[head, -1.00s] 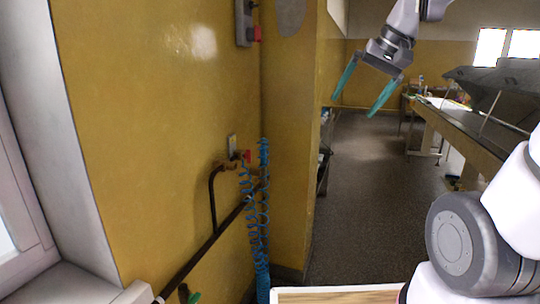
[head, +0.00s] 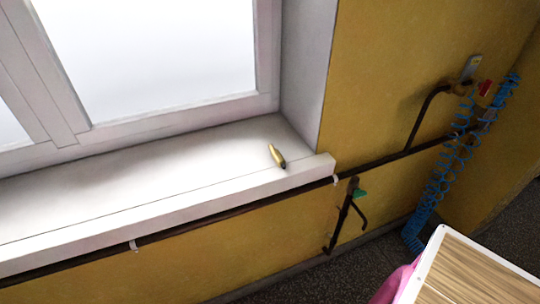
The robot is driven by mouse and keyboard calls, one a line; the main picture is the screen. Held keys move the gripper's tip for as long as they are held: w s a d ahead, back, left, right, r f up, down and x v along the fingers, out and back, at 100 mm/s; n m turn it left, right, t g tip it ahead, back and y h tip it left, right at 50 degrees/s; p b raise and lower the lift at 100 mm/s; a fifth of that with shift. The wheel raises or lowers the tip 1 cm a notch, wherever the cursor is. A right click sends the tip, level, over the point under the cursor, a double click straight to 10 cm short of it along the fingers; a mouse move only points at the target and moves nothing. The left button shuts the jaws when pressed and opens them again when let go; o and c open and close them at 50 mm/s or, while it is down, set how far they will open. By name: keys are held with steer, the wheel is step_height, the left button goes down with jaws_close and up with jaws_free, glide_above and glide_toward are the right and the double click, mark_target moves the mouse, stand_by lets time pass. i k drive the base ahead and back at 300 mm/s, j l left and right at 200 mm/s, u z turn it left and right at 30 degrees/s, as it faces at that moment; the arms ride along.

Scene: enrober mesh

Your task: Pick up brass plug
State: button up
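A brass plug (head: 277,156) lies on the white windowsill (head: 190,165), near the sill's right end and close to its front edge. It is small, gold-coloured with a dark tip that points toward the front edge. Nothing touches it but the sill. My gripper is not in the current head view, so its present state and its distance from the plug do not show.
A window (head: 150,55) stands behind the sill. Below the sill a dark pipe (head: 240,207) runs along the yellow wall (head: 420,45). A coiled blue hose (head: 440,180) hangs at right. A white-edged board (head: 470,275) and something pink (head: 392,286) are at lower right.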

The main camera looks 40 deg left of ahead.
mark_target(278, 158)
steer(key=u, duration=2)
steer(key=j+z, duration=0.1)
steer(key=z, duration=0.65)
steer(key=j+z, duration=0.4)
steer(key=k+j+z, duration=0.15)
steer(key=j+z, duration=0.25)
steer(key=k+j+z, duration=0.15)
steer(key=j+z, duration=0.2)
